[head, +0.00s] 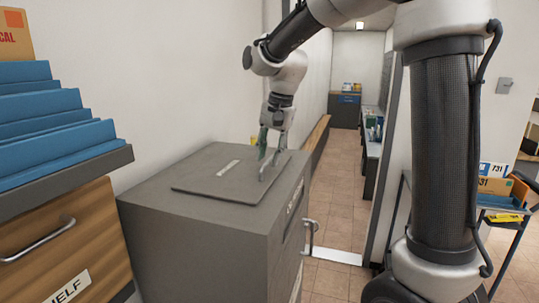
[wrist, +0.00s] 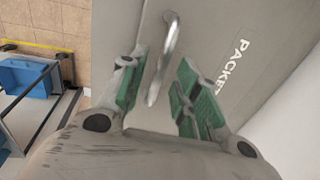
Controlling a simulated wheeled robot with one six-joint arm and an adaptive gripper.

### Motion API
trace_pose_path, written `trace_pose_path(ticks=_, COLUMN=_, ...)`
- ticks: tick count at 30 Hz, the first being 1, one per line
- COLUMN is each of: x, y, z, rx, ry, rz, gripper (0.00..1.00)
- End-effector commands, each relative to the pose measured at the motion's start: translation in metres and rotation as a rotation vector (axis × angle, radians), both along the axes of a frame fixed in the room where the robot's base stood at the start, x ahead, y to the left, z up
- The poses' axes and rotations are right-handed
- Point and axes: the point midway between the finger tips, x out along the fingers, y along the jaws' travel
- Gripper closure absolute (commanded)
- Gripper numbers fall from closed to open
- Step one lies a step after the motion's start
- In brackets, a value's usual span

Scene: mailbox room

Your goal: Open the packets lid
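The packets lid (head: 222,183) is a flat grey panel lying shut on top of a grey cabinet (head: 195,234). It carries a white label (head: 228,168), which reads "PACKET" with its end cut off in the wrist view (wrist: 228,66). A curved silver handle (wrist: 164,58) stands up from the lid near its right side in the head view. My gripper (wrist: 161,92) is open, with its green-padded fingers on either side of the lower end of the handle in the wrist view. Gaps show between pads and handle. In the head view my gripper (head: 270,156) points down at the lid's right edge.
A wooden drawer unit (head: 66,238) with blue trays (head: 50,115) stands at the left. A cart (head: 499,202) with boxes stands at the right. A tiled corridor floor (head: 335,200) is open beyond the cabinet. A pale wall (head: 180,70) runs behind the cabinet.

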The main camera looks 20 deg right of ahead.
Motion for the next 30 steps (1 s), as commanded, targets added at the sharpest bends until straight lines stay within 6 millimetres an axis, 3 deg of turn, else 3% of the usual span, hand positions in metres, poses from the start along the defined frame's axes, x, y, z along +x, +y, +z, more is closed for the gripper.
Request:
trace_pose_path(ticks=9, x=0.0, y=0.001, z=-0.004, rx=0.0, ry=0.0, rz=0.001, gripper=0.68)
trace_pose_path(ticks=15, x=0.0, y=0.001, z=-0.004, rx=0.0, ry=0.0, rz=0.001, gripper=1.0)
trace_pose_path(ticks=30, x=0.003, y=0.005, z=0.007, rx=-0.044, ry=0.031, rz=0.003, gripper=1.0)
